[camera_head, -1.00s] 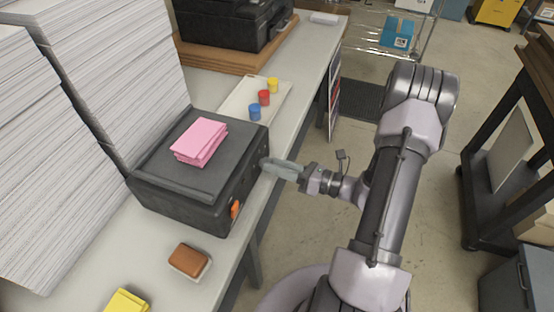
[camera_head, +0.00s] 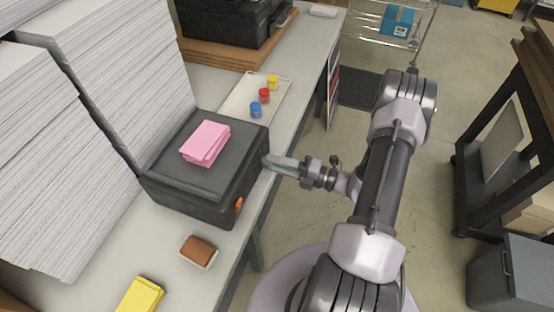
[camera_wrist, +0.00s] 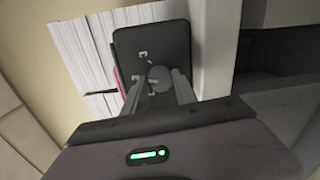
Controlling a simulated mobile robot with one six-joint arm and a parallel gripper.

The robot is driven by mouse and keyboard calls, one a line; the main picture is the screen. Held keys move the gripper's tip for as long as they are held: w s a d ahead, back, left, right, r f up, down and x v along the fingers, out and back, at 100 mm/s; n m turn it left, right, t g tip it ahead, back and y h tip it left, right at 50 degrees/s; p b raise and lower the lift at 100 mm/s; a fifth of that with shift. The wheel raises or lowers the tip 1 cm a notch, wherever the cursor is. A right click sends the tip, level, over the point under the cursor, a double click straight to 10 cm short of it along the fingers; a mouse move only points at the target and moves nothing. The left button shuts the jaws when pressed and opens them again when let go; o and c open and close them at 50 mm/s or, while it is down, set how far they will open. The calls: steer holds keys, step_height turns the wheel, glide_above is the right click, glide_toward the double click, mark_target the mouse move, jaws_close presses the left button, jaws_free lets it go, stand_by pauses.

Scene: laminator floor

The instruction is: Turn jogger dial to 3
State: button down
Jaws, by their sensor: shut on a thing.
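The jogger (camera_head: 190,195) is a dark box on the bench, with an orange switch (camera_head: 239,205) low on its side facing my arm. In the head view my gripper (camera_head: 268,161) meets the jogger's side, and the fingers hide the dial. I cannot tell which mark the dial points to.
A pink pad (camera_head: 205,143) lies on top of the jogger. Tall paper stacks (camera_head: 120,80) stand behind it. A tray (camera_head: 240,98) holds blue, red and yellow pots. A brown block (camera_head: 198,251) and a yellow pad (camera_head: 140,296) lie in front. Open floor (camera_head: 440,200) lies right of my arm.

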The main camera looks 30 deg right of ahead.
steer(key=m+p, duration=0.2)
steer(key=m, duration=0.6)
steer(key=shift+m, duration=0.4)
stand_by(0.4)
steer(key=c, duration=1)
jaws_free()
steer(key=p+v, duration=0.1)
steer(key=v, duration=1.6)
steer(key=shift+d, duration=0.35)
